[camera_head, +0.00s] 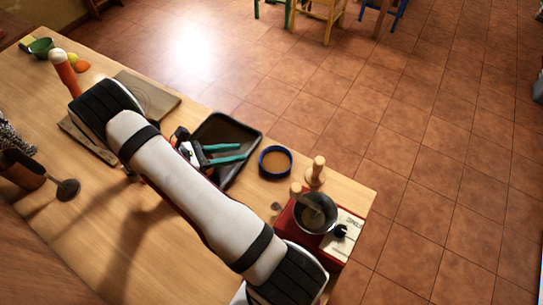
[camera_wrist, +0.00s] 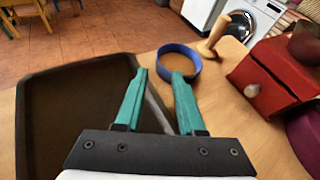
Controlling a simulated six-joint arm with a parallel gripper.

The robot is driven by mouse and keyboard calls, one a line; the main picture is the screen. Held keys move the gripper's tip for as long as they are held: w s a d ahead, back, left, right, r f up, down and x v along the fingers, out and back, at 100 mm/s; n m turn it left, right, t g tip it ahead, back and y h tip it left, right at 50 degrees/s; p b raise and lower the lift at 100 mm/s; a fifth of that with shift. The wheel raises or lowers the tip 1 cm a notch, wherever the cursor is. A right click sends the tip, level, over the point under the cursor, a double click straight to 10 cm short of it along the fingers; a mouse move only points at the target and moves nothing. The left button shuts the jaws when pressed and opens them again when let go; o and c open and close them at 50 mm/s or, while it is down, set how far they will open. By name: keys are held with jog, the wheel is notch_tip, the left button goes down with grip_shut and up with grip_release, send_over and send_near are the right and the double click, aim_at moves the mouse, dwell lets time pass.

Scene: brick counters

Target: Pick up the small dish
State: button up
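The small dish, a round blue-walled dish (camera_head: 277,176) with a brown inside, sits upright on the wooden counter, right of the dark tray. It also shows in the wrist view, its blue inner wall (camera_wrist: 181,49) just beyond my fingertips. My gripper (camera_head: 241,153) has two teal fingers and reaches over the tray toward the dish. In the wrist view my gripper (camera_wrist: 159,75) is open, with nothing between its fingers. The right fingertip overlaps the near left rim of the dish in the picture; I cannot tell whether they touch.
The dark tray (camera_wrist: 60,110) lies under and left of my gripper. A wooden pestle-like piece (camera_head: 315,170) stands right of the dish. Beyond it are a red box (camera_wrist: 275,75) and a grey pot (camera_head: 315,214). The counter's edge is close behind the dish.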

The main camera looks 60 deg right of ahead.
aim_at(276, 162)
jog(key=x, duration=1)
jog(key=shift+d, duration=0.1)
grip_shut()
dwell(0.9)
